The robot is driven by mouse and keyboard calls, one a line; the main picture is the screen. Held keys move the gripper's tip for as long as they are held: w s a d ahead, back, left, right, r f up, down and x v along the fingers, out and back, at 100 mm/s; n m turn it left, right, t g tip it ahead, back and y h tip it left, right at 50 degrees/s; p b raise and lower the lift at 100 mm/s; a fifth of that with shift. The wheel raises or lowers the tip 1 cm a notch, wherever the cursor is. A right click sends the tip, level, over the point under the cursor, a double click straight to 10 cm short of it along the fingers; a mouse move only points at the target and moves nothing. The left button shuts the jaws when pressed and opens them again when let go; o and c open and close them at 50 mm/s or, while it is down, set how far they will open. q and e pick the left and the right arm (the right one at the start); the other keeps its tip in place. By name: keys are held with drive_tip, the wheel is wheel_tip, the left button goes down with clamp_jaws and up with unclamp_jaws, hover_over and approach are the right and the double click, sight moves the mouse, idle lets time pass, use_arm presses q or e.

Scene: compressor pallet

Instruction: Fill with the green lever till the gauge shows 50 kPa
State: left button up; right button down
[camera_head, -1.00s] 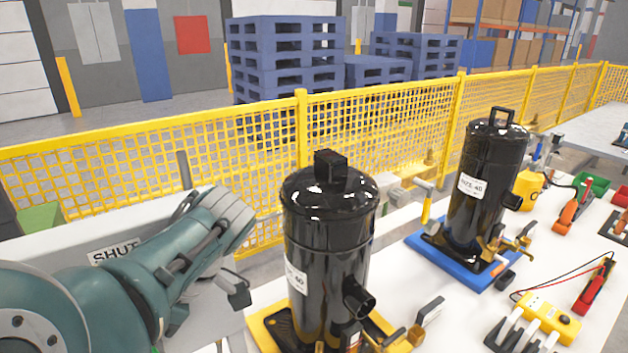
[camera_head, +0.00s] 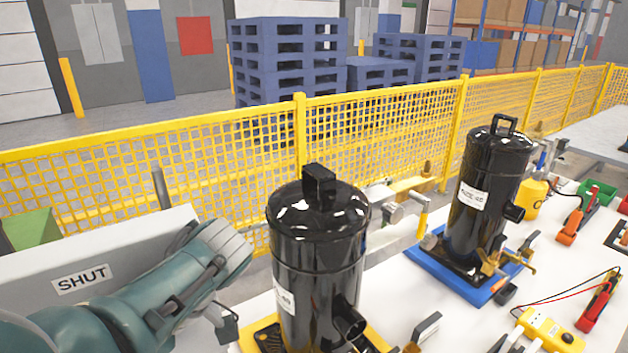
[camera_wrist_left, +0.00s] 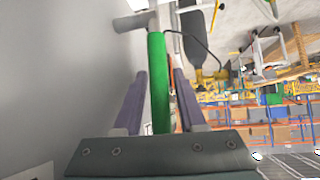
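The green lever (camera_wrist_left: 158,85) shows in the left wrist view. It stands between the two purplish fingers of my left gripper (camera_wrist_left: 158,95) and reaches past their tips. A narrow gap shows between the lever and the right-hand finger, so the gripper looks open around it. In the head view my left arm's teal wrist (camera_head: 195,275) is at the lower left, beside a grey box face with a "SHUT" label (camera_head: 82,278). The lever is hidden there. I cannot make out a gauge in either view. My right gripper is not in view.
A black tank (camera_head: 318,250) on a yellow base stands close to the right of my left wrist. Another black tank (camera_head: 488,185) stands on a blue base (camera_head: 465,285). The white table (camera_head: 440,305) holds tools. A yellow fence (camera_head: 370,150) runs behind.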

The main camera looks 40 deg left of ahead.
use_arm(q)
drive_tip(key=shift+o, duration=0.8)
drive_tip(key=b+v, duration=0.2)
drive_tip(key=v, duration=0.8)
